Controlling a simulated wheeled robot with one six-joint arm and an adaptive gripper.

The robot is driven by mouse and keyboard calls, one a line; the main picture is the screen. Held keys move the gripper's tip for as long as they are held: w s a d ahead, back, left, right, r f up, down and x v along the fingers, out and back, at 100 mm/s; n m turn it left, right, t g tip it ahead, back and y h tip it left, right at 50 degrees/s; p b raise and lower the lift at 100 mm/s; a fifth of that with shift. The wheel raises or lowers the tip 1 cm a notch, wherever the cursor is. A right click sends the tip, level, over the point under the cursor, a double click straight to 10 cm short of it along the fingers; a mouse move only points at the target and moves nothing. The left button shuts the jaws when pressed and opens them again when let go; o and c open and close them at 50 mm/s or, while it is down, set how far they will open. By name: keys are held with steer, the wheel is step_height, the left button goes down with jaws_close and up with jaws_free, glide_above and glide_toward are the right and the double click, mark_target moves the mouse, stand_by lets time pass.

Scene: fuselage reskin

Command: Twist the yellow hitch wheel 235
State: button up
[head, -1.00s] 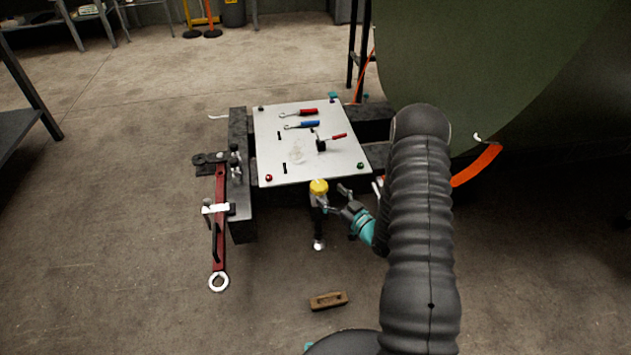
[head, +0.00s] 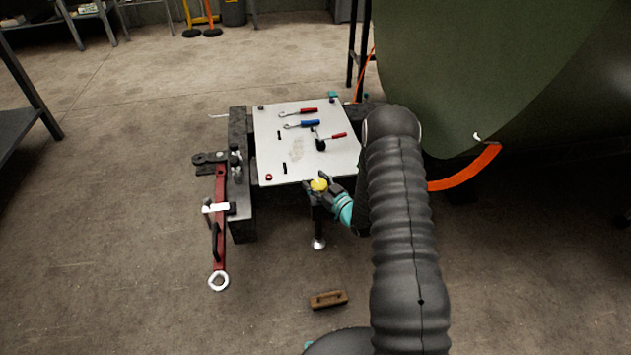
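The yellow hitch wheel (head: 319,185) sits on top of a dark upright post (head: 317,222) at the near edge of the cart. The post ends in a pale round foot near the floor. My gripper (head: 318,184) is at the wheel, coming from the right, with its dark fingers spread on either side of the wheel. The fingers look open around it. Whether they touch the wheel is too small to tell.
A white panel (head: 275,160) with red- and blue-handled tools lies on the cart just behind the wheel. A red tow bar (head: 219,240) extends at left. A brown block (head: 328,299) lies on the floor in front. The green fuselage (head: 470,70) stands at right.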

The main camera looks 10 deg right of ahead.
steer(key=c, duration=0.5)
steer(key=shift+c, duration=0.2)
steer(key=shift+f+m+t+h+b, duration=0.1)
steer(key=shift+m+t+h+b, duration=0.2)
steer(key=shift+h+b, duration=0.15)
